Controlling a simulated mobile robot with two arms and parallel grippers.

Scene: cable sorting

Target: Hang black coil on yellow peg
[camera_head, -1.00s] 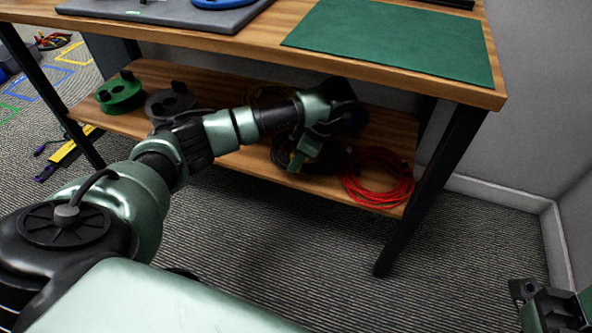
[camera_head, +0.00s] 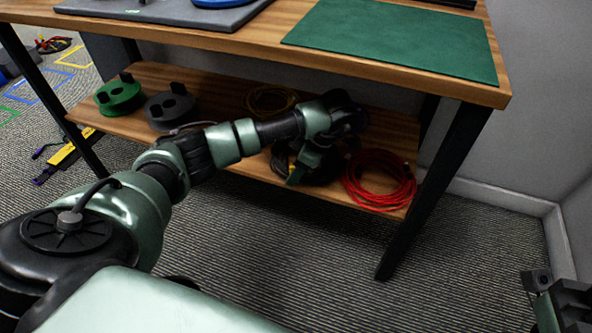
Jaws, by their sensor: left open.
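The black coil (camera_head: 325,172) lies on the lower wooden shelf, left of the red coil, partly hidden by my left arm and gripper. My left gripper (camera_head: 297,172) points down at the black coil's near left side. Its jaws are open, and whether they touch or surround any strand cannot be told. No yellow peg shows. Part of my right gripper (camera_head: 556,296) shows at the lower right edge, away from the shelf; its jaws cannot be made out.
A red coil (camera_head: 379,180), a yellow coil (camera_head: 272,100), a green reel (camera_head: 120,97) and a dark grey reel (camera_head: 169,107) share the shelf. The tabletop with a green mat (camera_head: 395,40) overhangs it. A black table leg (camera_head: 430,195) stands right.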

